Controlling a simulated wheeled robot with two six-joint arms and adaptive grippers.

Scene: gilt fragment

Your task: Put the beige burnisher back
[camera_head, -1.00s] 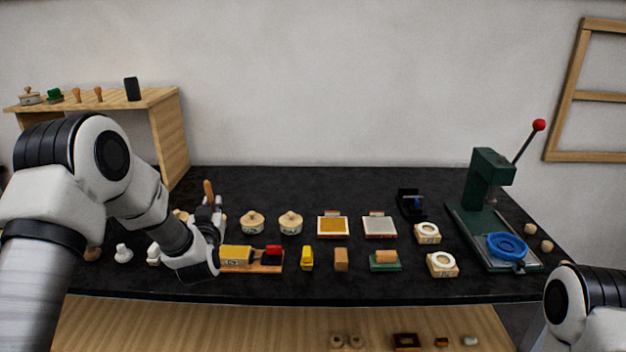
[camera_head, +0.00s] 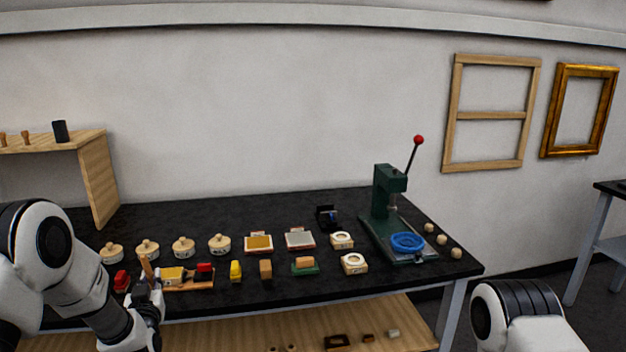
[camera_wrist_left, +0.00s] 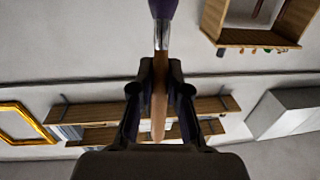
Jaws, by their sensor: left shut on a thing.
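My left gripper (camera_head: 150,286) is shut on the beige burnisher (camera_head: 147,268) at the front left of the bench. The burnisher's tan wooden end stands up, slightly tilted, above the fingers in the head view. In the left wrist view the gripper (camera_wrist_left: 160,75) pinches the tan wood (camera_wrist_left: 158,108), with a silver collar and a dark purple end beyond the fingers. My gripper is beside the left end of a wooden tray (camera_head: 195,285) and partly covers that area. My right gripper is out of view.
The tray carries a yellow block (camera_head: 172,275) and a red block (camera_head: 204,267). A red object (camera_head: 122,281) stands left of my gripper. Lidded pots (camera_head: 183,247) line the back. A green press (camera_head: 388,205) stands right.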

